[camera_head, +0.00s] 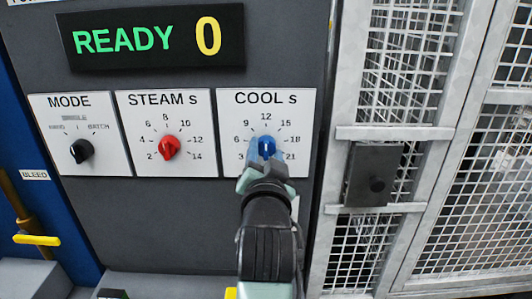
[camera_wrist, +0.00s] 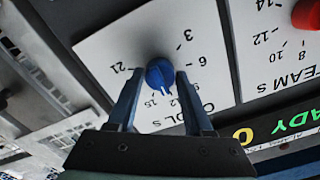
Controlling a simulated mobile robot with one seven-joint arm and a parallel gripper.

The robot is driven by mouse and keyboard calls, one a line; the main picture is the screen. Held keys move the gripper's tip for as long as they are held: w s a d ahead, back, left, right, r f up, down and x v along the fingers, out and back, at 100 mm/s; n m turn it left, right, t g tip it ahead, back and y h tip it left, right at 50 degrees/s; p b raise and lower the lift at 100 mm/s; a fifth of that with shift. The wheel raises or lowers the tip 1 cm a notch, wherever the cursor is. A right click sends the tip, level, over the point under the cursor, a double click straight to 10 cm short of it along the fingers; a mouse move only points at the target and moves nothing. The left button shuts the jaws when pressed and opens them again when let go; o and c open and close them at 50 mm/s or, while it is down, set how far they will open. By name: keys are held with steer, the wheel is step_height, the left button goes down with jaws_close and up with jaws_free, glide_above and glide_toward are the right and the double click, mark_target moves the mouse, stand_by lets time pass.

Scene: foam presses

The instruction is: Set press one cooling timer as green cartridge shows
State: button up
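The COOL s dial (camera_head: 266,98) is on the right of the press panel, with a blue knob (camera_head: 267,147) and printed numbers from 3 to 21. In the head view the knob's pointer stands upright, at about 12. The wrist view shows the same blue knob (camera_wrist: 159,73) with a white pointer mark toward the 12 area. My gripper (camera_wrist: 160,76) is at the dial, one finger on each side of the knob. The fingers look apart, with narrow gaps beside the knob; contact is not clear. No green cartridge is in view.
The display (camera_head: 150,37) reads READY 0. The red STEAM s knob (camera_head: 169,147) and black MODE knob (camera_head: 81,150) are to the left. A mesh guard (camera_head: 400,70) with a black latch box (camera_head: 374,175) stands to the right. A yellow BLEED lever (camera_head: 37,240) is lower left.

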steer(key=o, duration=0.3)
steer(key=shift+o, duration=0.2)
steer(key=s+b, duration=0.3)
steer(key=s, duration=1)
steer(key=shift+b, duration=0.4)
